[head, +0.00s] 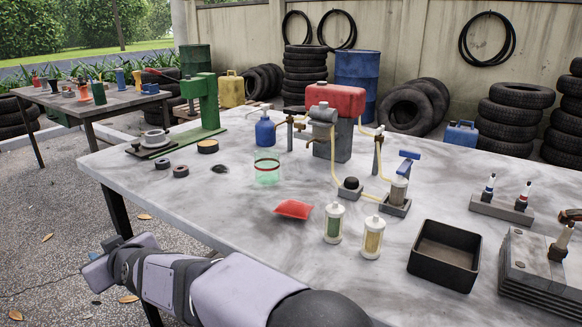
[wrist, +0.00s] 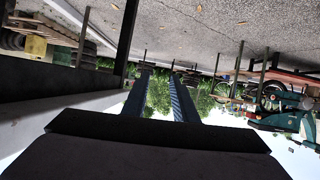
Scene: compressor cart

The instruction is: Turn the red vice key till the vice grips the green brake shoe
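I cannot pick out the red vice key, the vice or the green brake shoe with certainty in either view. A green press-like stand (head: 207,103) with a flat base is at the far left of the table, but I see no red key on it. In the wrist view my gripper (wrist: 160,78) has its two dark fingers apart, with only distant bushes between them. It is open and empty. In the head view my arm reaches left along the table's near edge; the fingers are not clear there.
The grey table (head: 260,225) holds a red-topped compressor (head: 336,99), a green clear cup (head: 267,172), a red pouch (head: 294,209), two small canisters, a black tray (head: 445,255) and a layered block (head: 540,268). A second table (head: 100,103) stands back left. Tyres line the wall.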

